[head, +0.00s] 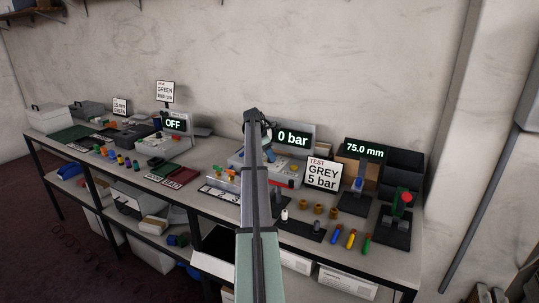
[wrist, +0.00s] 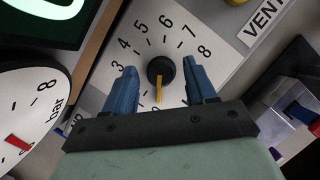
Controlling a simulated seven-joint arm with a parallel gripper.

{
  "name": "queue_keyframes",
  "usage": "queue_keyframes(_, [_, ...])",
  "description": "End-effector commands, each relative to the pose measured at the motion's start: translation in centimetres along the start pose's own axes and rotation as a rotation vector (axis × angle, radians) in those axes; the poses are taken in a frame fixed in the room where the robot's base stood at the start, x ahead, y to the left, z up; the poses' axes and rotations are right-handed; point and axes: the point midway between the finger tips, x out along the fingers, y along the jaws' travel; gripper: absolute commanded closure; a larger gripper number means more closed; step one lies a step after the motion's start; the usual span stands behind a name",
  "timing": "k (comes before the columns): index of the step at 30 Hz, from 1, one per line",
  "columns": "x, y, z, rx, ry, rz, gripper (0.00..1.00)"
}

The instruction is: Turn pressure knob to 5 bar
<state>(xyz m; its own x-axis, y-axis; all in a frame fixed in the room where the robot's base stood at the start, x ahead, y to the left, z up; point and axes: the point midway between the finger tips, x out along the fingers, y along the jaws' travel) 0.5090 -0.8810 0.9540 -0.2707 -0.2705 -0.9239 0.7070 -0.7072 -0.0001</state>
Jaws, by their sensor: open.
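The pressure knob (wrist: 161,71) is black with a yellow pointer, set on a white dial plate (wrist: 138,30) whose visible numbers include 3 to 8. In the wrist view the pointer points down, away from the 5 at the top. My gripper (wrist: 159,66) is open, with one blue finger on each side of the knob; whether they touch it I cannot tell. In the head view the display (head: 292,139) reads 0 bar. My arm hides the knob in the head view.
A round bar gauge (wrist: 22,112) with a red needle lies left of the knob. A VENT label (wrist: 263,22) is at the upper right, with a yellow part (wrist: 236,2) beside it. A 75.0 mm display (head: 366,151) stands further right on the bench.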

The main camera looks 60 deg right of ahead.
Motion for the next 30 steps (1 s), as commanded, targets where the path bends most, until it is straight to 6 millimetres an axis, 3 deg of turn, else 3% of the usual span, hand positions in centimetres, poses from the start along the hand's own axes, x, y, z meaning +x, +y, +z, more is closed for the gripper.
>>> queue_keyframes(3, [-0.02, 0.0, 0.0, 0.0, 0.0, 0.0, 0.44])
queue_keyframes(20, [-0.05, 0.01, 0.01, 0.0, 0.0, 0.0, 0.98])
queue_keyframes(30, [-0.06, 0.13, 0.01, 0.044, 0.0, -0.019, 0.99])
